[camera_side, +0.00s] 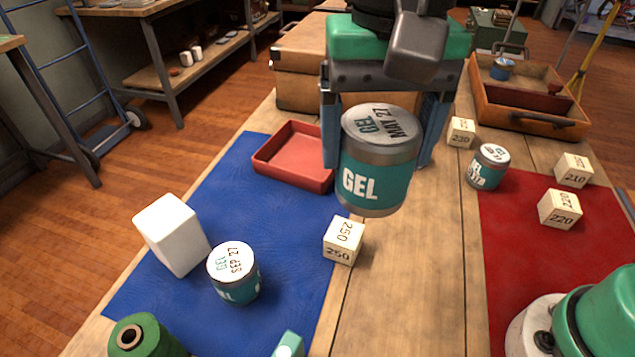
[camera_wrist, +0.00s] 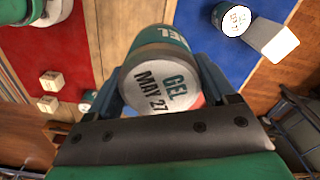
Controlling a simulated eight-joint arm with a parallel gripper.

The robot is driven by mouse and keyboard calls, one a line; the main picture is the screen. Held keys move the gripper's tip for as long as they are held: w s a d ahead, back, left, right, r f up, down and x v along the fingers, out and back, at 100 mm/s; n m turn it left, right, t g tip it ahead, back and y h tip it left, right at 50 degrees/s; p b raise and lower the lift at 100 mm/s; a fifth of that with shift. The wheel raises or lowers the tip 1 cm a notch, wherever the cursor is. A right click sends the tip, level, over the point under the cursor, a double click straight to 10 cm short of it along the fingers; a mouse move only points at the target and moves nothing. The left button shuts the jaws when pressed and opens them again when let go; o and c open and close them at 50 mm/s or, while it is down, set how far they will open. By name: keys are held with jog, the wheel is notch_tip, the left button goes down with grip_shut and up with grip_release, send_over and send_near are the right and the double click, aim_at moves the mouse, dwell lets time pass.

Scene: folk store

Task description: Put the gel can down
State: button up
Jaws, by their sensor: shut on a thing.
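My gripper (camera_side: 378,135) is shut on a teal gel can (camera_side: 376,178) with a silver lid marked "GEL MAY 27". The can hangs upright in the air above the table, in the middle of the side view. In the wrist view the held gel can (camera_wrist: 160,78) sits between the fingers, lid toward the camera. A second gel can (camera_side: 234,274), lid marked "SEP 27", stands on the blue mat (camera_side: 222,190). A third, smaller-looking teal can (camera_side: 488,167) stands at the right, by the top edge of the red mat (camera_side: 510,260).
A white block (camera_side: 172,235) stands beside the second can. A red tray (camera_side: 293,157) lies at the back of the blue mat. Numbered cubes stand around, one marked 250 (camera_side: 343,240). A wooden tray (camera_side: 530,100) holds a blue can. Bare wood (camera_side: 405,290) runs between the mats.

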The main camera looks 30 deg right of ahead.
jog(key=w+f+m, duration=0.2)
jog(key=w, duration=0.8)
jog(key=m, duration=0.4)
send_near(315, 172)
notch_tip(315, 172, down, 4)
jog(key=shift+f, duration=0.1)
jog(key=o, duration=1.3)
